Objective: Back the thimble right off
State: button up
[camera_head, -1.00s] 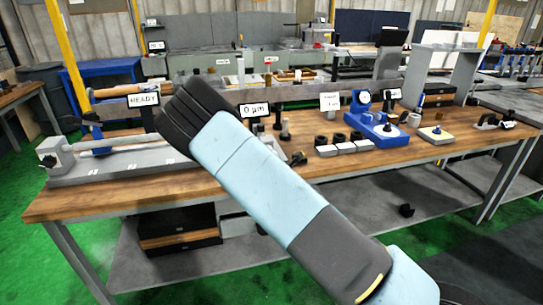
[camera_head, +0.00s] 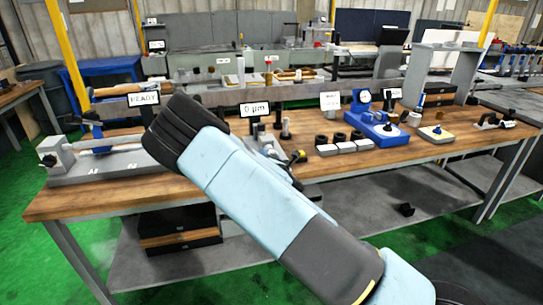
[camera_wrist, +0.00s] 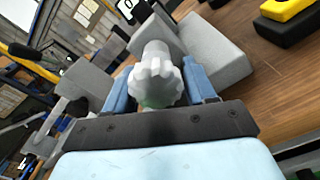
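In the wrist view a light grey, scalloped knob, which looks like the thimble (camera_wrist: 157,82), faces the camera on a pale grey barrel beside grey blocks. My gripper (camera_wrist: 157,75) has its two blue fingers apart, one on each side of the knob. I cannot make out clear contact between fingers and knob. In the camera_head view my arm crosses the bench, with its dark wrist end (camera_head: 180,128) at upper left. The fingers and the knob are hidden there. A display reading 0 µm (camera_head: 254,109) stands just behind the arm.
The wooden bench (camera_head: 110,195) carries a grey fixture with a rod (camera_head: 90,165) at left and a READY sign (camera_head: 143,99). Dark cylinders on pale blocks (camera_head: 337,148) and a blue gauge stand (camera_head: 375,125) are at right. A yellow-and-black item (camera_wrist: 290,15) lies near the knob.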

jog(key=shift+o, duration=1.4)
jog(key=shift+w+d+r, duration=0.1)
jog(key=shift+r, duration=0.15)
jog(key=v, duration=1.3)
jog(key=shift+s, duration=0.4)
jog(key=shift+d+f, duration=0.1)
jog(key=shift+f, duration=0.05)
